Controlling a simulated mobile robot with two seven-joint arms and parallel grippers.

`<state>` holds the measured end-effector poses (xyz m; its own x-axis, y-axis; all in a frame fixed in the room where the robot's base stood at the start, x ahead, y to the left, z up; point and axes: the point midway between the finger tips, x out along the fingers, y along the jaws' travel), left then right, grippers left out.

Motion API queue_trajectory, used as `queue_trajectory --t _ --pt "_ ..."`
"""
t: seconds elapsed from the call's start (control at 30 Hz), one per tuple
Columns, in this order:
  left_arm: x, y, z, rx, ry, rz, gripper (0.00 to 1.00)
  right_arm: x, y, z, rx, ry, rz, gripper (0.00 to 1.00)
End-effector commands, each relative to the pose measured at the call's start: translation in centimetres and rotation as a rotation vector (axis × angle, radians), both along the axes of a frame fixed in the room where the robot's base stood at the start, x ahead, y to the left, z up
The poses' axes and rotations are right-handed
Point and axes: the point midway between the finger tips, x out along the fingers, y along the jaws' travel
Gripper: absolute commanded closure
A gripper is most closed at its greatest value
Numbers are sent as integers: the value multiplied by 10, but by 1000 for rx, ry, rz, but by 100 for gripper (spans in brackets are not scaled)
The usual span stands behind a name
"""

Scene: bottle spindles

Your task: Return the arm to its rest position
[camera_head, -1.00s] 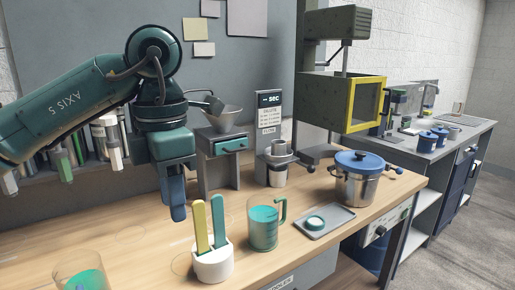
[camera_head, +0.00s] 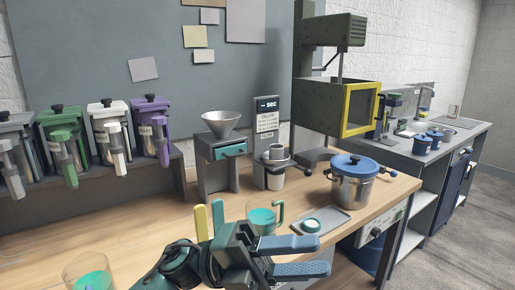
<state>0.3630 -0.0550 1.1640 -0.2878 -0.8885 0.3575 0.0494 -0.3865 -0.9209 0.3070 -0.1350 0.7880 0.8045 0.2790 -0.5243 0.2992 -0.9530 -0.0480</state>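My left gripper (camera_head: 322,256) is at the bottom middle of the head view, its arm coming in from the lower left. Its two blue fingers point right with a gap between them, and nothing is held in it. It appears in front of the counter's front edge and hides part of the white holder below the yellow and teal paddles (camera_head: 210,222). My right gripper is not in view.
A wooden counter (camera_head: 130,232) carries a teal-filled mug (camera_head: 263,219), a glass with teal liquid (camera_head: 90,275), a grey tray (camera_head: 331,228) and a blue-lidded pot (camera_head: 354,188). Several coloured dispensers (camera_head: 62,139) line the back left. The counter's left middle is clear.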

Motion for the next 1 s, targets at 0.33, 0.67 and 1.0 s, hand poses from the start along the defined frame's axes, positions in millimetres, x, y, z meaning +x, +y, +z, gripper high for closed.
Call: queue_trajectory --t 0.33,0.67,1.0 --pt "79 79 -102 -349 976 551 66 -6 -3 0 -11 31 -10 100" --pt "12 171 -306 -328 1835 1041 66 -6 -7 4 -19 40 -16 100" --pt "-61 198 -372 -248 2149 1200 66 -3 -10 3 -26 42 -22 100"
